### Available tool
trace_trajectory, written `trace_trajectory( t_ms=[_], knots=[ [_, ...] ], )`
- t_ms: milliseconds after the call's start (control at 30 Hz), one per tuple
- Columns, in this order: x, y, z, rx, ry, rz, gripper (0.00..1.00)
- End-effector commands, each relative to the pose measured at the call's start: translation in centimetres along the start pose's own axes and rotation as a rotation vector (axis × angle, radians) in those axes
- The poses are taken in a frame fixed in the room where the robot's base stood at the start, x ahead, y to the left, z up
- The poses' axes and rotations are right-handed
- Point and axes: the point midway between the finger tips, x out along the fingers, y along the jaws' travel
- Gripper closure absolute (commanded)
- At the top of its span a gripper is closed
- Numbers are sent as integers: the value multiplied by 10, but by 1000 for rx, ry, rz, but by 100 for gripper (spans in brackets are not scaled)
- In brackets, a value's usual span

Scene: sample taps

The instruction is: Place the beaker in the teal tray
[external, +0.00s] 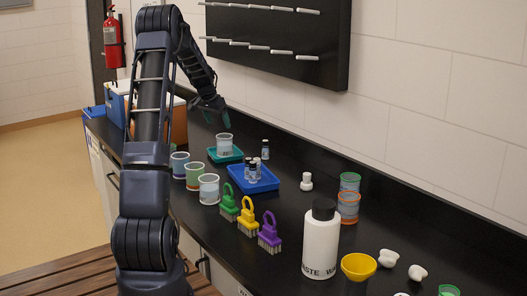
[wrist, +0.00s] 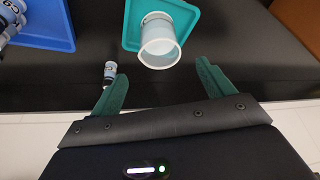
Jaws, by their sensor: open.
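A clear beaker with a pale blue label (external: 224,145) stands upright in the teal tray (external: 213,158). In the wrist view the beaker (wrist: 160,48) shows near the top middle, on the teal tray (wrist: 190,15). My gripper (wrist: 158,84) is open and empty, with its two green fingers spread apart. The beaker lies beyond the fingertips, not between them. In the external view my gripper (external: 219,118) hangs above the beaker, apart from it.
A blue tray (external: 264,184) holds several vials, and one vial (external: 265,149) stands behind it. Several labelled cups (external: 195,176) line the counter's front edge. Brushes (external: 247,222), a waste bottle (external: 321,240) and a yellow bowl (external: 358,266) stand to the right. A rack panel (external: 270,40) hangs above.

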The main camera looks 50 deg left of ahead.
Motion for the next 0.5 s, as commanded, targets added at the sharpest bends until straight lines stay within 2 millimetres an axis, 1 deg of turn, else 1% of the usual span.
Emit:
trace_trajectory(
  t_ms=[67, 167, 267, 300, 367, 400, 467, 500],
  knots=[
    [-3, 6, -2, 4, 0, 1, 20],
    [-17, 28, -6, 17, 0, 4, 20],
    [-41, 67, -10, 38, -3, 8, 20],
    [-52, 86, -11, 46, -5, 11, 20],
    [-70, 115, -11, 60, -6, 14, 20],
    [-82, 133, -9, 68, -7, 16, 20],
    [-98, 160, -6, 80, -10, 19, 20],
    [-109, 178, -2, 88, -12, 21, 20]
  ],
)
